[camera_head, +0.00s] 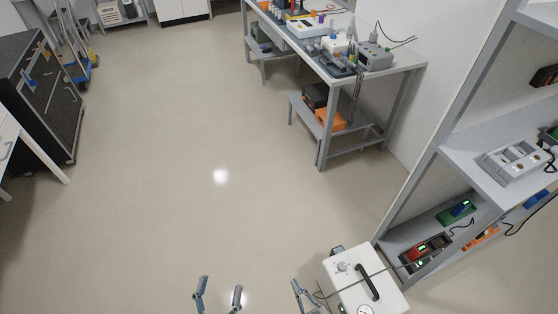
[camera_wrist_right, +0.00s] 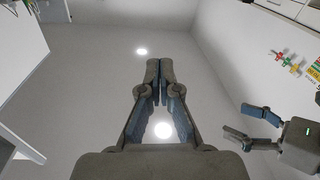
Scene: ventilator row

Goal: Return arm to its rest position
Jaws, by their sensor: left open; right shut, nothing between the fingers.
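My left gripper (camera_head: 218,294) is at the bottom of the head view, its two fingers apart with only floor behind them. My right gripper (camera_head: 303,295) is to its right, beside the left side of a white ventilator box (camera_head: 343,287) with a black handle on top. Whether it touches the box I cannot tell. In the right wrist view my right gripper (camera_wrist_right: 159,72) has its fingertips together and holds nothing. Another gripper with spread fingers, which looks like my left one (camera_wrist_right: 240,122), shows at the right of that view.
A grey shelf unit (camera_head: 470,165) with devices stands at the right. A workbench (camera_head: 400,68) with equipment is at the back right, orange and black boxes on its lower shelf. A dark cabinet (camera_head: 50,95) and a white table (camera_head: 22,130) stand left. The middle floor (camera_head: 190,130) is clear.

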